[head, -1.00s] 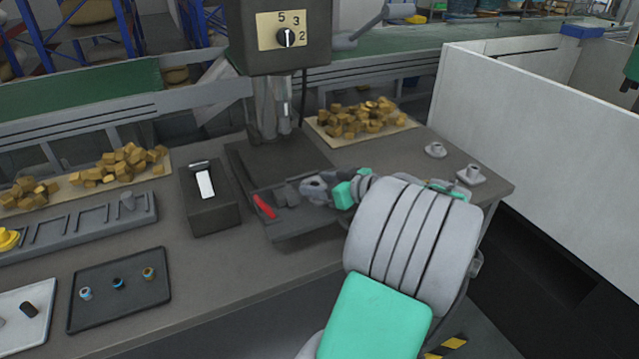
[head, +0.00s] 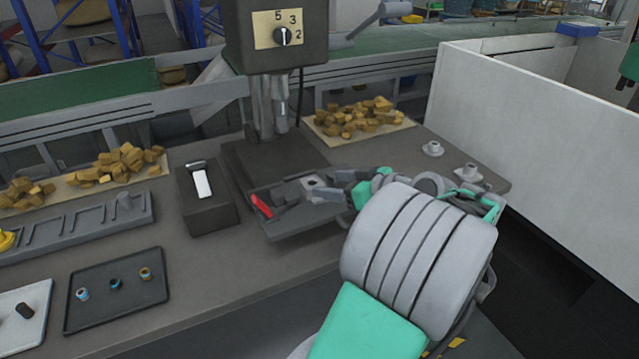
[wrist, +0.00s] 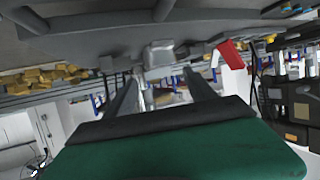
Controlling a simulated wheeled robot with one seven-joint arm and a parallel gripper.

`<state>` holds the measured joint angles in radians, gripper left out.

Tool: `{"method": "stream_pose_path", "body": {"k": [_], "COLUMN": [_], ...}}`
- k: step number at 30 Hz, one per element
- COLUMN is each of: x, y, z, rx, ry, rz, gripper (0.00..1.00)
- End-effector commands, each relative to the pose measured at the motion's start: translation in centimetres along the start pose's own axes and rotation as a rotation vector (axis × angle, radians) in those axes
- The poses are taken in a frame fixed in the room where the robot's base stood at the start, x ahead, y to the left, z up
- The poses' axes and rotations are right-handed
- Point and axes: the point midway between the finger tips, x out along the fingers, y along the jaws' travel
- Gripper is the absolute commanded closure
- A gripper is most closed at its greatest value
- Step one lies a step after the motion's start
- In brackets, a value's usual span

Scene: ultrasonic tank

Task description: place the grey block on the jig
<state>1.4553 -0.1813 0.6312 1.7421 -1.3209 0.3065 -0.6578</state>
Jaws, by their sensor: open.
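The grey block (head: 313,183), with a dark spot on its top, sits on the right part of the jig (head: 290,222), which has a red handle (head: 261,206) at its left. My gripper (head: 337,185) is just right of the block at about its height, open and holding nothing. In the wrist view, the picture is upside down: the grey block (wrist: 158,52) shows beyond and between the two spread fingers, apart from them. The red handle (wrist: 231,55) also shows there. My arm hides the area right of the jig.
A drill press (head: 275,45) stands behind the jig, its column close to it. A dark box with a white switch (head: 201,184) is at the left. Brown blocks lie on a mat (head: 325,139) behind. Small grey flanged parts (head: 433,149) stand at the right.

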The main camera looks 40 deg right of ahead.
Motion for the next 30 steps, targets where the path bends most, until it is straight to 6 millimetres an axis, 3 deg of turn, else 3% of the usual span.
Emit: {"method": "stream_pose_path", "body": {"k": [3, 9, 30], "x": [-3.0, -5.9, -6.0], "y": [0.1, 0.0, 0.0], "z": [0.1, -0.1, 0.0], "rx": [0.002, 0.002, 0.000], "ry": [0.000, 0.000, 0.000], "rz": [0.005, 0.001, -0.001], "gripper": [0.36, 0.36, 0.36]}}
